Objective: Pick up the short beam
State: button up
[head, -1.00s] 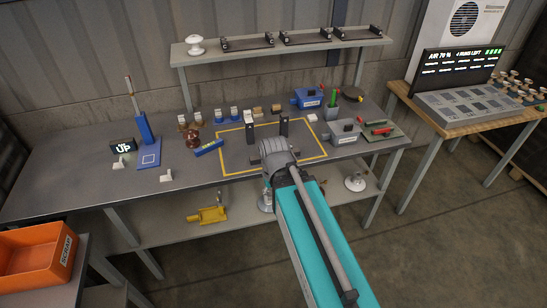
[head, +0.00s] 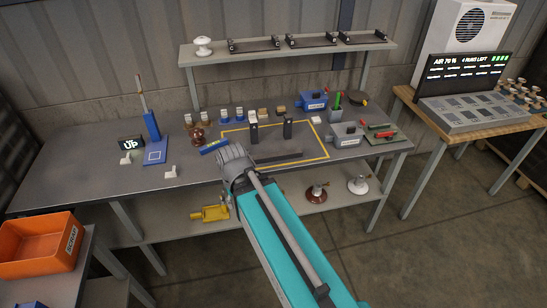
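A dark flat bar (head: 280,158), which looks like the short beam, lies inside the yellow outline on the grey bench, near its front edge. My gripper end (head: 236,160) is over the bench's front edge, just left of the bar. My own wrist and arm hide the fingers, so I cannot see whether they are open or hold anything. I cannot tell whether the gripper touches the bar.
A blue level-like block (head: 214,146) and a copper-brown insulator (head: 198,137) lie close behind-left of my gripper. A blue stand (head: 153,138) is further left. A grey box (head: 346,134) is at right. Above runs a shelf (head: 290,49). An orange bin (head: 38,247) is front-left.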

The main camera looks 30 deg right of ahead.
aim_at(282, 155)
jog(key=k, duration=1)
jog(key=z, duration=0.5)
jog(key=i, duration=1)
jog(key=u, duration=0.05)
